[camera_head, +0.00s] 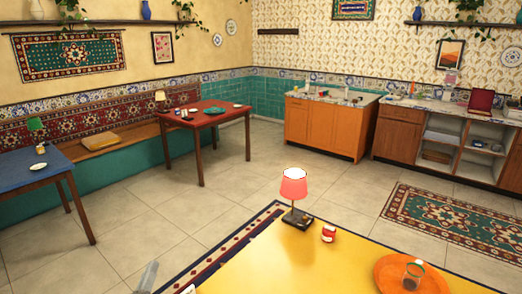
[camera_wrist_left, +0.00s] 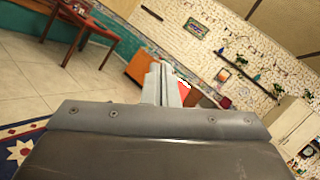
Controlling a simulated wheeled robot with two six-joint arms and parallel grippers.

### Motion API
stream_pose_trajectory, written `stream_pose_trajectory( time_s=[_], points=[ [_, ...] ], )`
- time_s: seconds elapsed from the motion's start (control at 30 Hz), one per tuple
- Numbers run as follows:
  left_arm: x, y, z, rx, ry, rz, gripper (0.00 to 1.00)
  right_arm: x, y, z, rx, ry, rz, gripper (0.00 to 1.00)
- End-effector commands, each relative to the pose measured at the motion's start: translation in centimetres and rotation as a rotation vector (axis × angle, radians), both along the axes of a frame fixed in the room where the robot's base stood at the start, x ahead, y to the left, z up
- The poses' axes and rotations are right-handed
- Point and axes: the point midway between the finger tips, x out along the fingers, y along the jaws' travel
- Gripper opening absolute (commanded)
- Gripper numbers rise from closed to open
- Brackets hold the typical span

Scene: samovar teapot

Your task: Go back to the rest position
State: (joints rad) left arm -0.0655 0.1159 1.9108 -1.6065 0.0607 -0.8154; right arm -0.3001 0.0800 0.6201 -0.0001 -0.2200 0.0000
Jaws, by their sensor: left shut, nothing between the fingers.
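My left gripper (camera_head: 148,277) shows only as a small grey piece at the bottom edge of the head view, left of the yellow table's near corner. In the left wrist view its two fingers (camera_wrist_left: 164,84) are together and empty. They point out into the room, with a bit of the red lampshade (camera_wrist_left: 184,92) showing just right of them. My right gripper is in neither view.
The yellow table (camera_head: 270,262) is in front, bearing a red lamp (camera_head: 294,187), a small red and white item (camera_head: 328,234) and an orange tray (camera_head: 385,270) with a glass (camera_head: 413,272). Tiled floor (camera_head: 140,235) lies open beyond. A red table (camera_head: 205,112) stands further back.

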Motion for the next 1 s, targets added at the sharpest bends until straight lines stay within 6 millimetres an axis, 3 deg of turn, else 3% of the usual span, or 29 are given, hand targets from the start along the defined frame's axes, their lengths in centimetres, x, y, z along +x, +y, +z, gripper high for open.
stream_pose_trajectory(
  time_s=[0.1,0.2,0.33,0.47,0.57,0.7,1.0],
  points=[
    [-2.8,4.3,0.5,-0.352,-0.016,0.126,0.0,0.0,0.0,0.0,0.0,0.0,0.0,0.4],
    [-5.4,7.7,-0.4,-0.652,-0.016,0.235,0.0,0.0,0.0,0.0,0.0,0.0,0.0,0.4],
    [-9.1,11.2,-3.0,-1.033,0.005,0.386,0.0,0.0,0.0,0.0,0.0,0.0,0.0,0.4],
    [-13.2,12.8,-6.6,-1.394,0.053,0.552,0.0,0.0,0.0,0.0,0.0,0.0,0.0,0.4],
    [-16.7,12.7,-9.6,-1.647,0.11,0.696,0.0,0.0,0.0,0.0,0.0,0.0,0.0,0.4],
    [-21.4,11.0,-12.9,-1.927,0.207,0.895,0.0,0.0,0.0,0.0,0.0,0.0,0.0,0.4],
    [-29.3,5.8,-15.9,-2.242,0.422,1.255,0.0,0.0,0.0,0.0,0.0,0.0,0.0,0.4]
  ],
)
